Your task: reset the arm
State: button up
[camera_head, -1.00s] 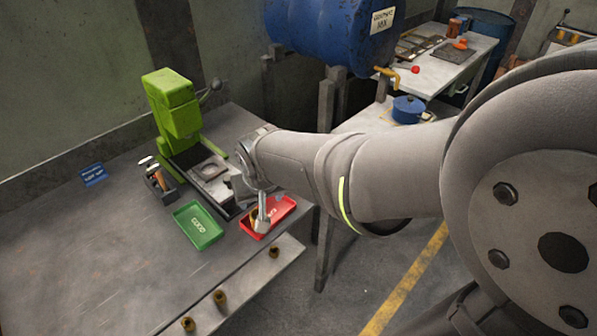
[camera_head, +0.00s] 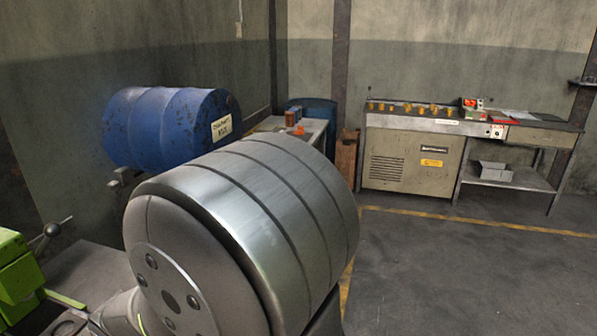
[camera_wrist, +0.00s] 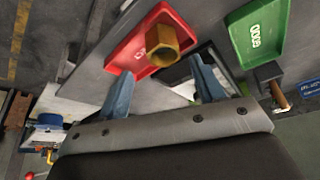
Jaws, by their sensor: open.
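My gripper (camera_wrist: 162,68) is open in the wrist view, its two blue-grey fingers apart with nothing between them. A brass hex piece (camera_wrist: 168,42) shows just beyond the fingertips, at the red tray (camera_wrist: 125,55); it seems to stand in the tray. The green tray (camera_wrist: 238,32) lies to the right of it. In the head view my own arm fills the lower middle, and the gripper is hidden there.
The green press (camera_head: 15,275) is at the left edge of the head view. A blue barrel (camera_head: 150,128) lies behind my arm. A cabinet bench (camera_head: 410,160) with several brass pieces stands at the back right. The floor (camera_head: 470,270) at right is clear.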

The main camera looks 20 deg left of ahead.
jog(key=shift+x, duration=2.55)
jog(key=shift+d, duration=0.1)
jog(key=shift+r, duration=0.15)
